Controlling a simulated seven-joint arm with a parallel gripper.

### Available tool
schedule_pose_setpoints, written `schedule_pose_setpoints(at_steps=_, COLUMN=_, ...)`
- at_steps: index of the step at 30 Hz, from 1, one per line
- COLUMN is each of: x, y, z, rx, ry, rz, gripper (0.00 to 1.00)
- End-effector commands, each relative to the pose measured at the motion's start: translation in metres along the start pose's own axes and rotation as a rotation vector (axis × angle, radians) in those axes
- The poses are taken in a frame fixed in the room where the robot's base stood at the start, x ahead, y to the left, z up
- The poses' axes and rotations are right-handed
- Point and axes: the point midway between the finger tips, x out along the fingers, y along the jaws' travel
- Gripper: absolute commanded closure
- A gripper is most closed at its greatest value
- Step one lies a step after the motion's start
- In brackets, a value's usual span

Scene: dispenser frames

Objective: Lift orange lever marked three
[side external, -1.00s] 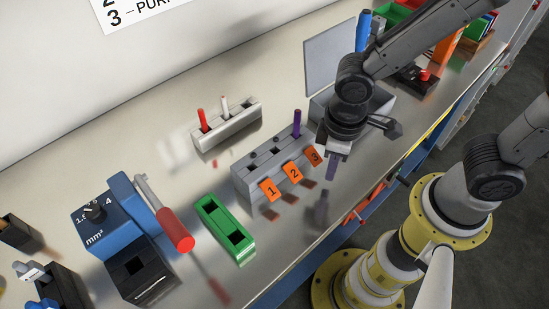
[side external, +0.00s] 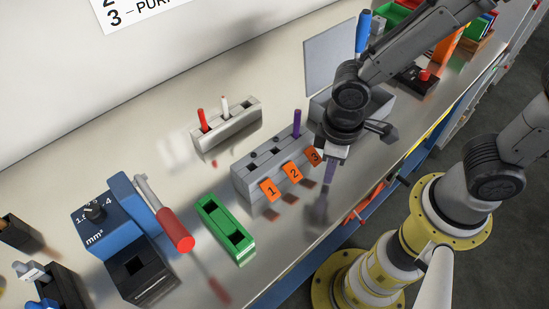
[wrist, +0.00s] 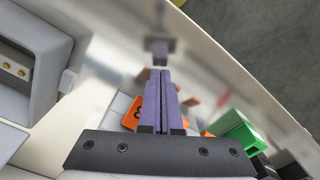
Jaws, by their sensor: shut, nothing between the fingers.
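The grey dispenser block (side external: 243,179) stands on the metal table. Three orange levers stick out from its front, and the lever marked 3 (side external: 315,156) is at the right end. A purple rod (side external: 297,122) stands upright in the block near that lever. My gripper (side external: 329,182) is shut and empty, pointing down just right of and in front of lever 3. In the wrist view the shut purple fingers (wrist: 161,75) partly cover an orange lever (wrist: 131,117) with a dark digit on it. I cannot tell whether they touch it.
A grey holder (side external: 232,132) with a red and a white rod stands behind. A grey open box (side external: 380,105) stands behind my gripper. The table's front edge is close.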

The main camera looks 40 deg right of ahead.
Motion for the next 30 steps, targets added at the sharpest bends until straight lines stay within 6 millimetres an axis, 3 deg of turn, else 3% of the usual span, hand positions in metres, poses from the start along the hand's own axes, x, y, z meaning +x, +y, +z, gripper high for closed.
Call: schedule_pose_setpoints(at_steps=30, x=0.000, y=0.007, z=-0.012, rx=0.000, ry=0.001, rz=0.000, gripper=1.00)
